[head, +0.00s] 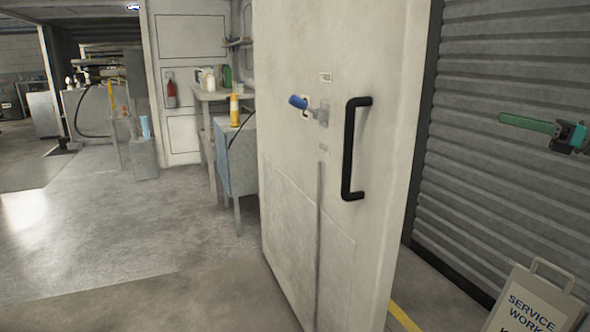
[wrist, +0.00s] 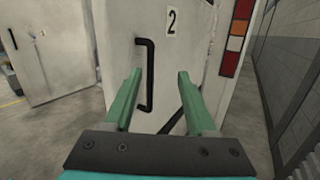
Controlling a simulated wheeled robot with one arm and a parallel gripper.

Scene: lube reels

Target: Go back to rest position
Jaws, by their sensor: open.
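My gripper (head: 507,120) shows at the right edge of the head view, with green fingers pointing left. It is in front of the grey ribbed shutter and well to the right of the white door (head: 300,215). In the wrist view my gripper (wrist: 157,74) is open, with its two fingers spread apart and nothing between them. A white panel marked "2" (wrist: 205,60) with a black handle (wrist: 147,75) lies beyond the fingers. The handle appears just right of the left finger; I cannot tell the distance, and no contact shows.
The white door stands ajar, with a black handle (head: 350,150) and a blue lever (head: 299,102). A service sign (head: 533,303) stands low at right beside the ribbed shutter (head: 490,190). A blue-grey bench (head: 238,165) is behind the door. The floor at left is open.

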